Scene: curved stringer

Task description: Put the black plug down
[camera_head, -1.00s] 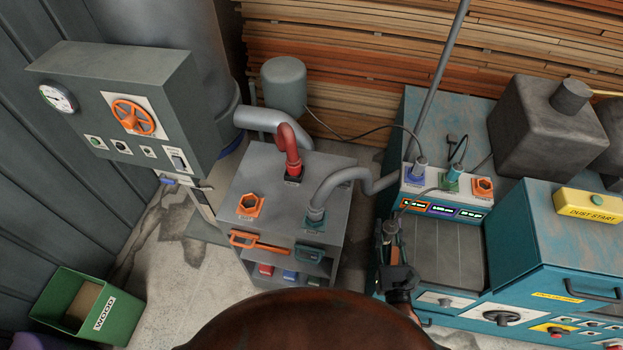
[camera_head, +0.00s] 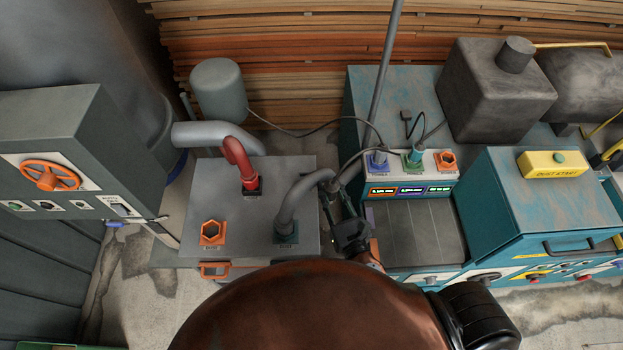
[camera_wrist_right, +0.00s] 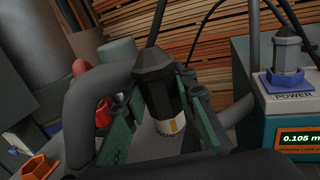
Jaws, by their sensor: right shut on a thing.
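The black plug (camera_wrist_right: 154,88), a dark faceted body with a white and yellow label low on it, stands roughly upright between the fingers of my right gripper (camera_wrist_right: 160,100) in the right wrist view. In the head view my right gripper (camera_head: 338,204) is shut on it, between the grey cabinet and the teal machine. The plug is small and dark there, by the bend of the grey hose. What lies directly under it is hidden. My left gripper is not in view.
The grey cabinet (camera_head: 228,194) carries an orange socket (camera_head: 212,232), a red pipe (camera_head: 238,160) and a grey hose (camera_head: 300,198) close to my gripper. The teal machine's panel (camera_head: 447,178) has blue, green and orange sockets. The dark machine bed (camera_head: 415,230) is clear.

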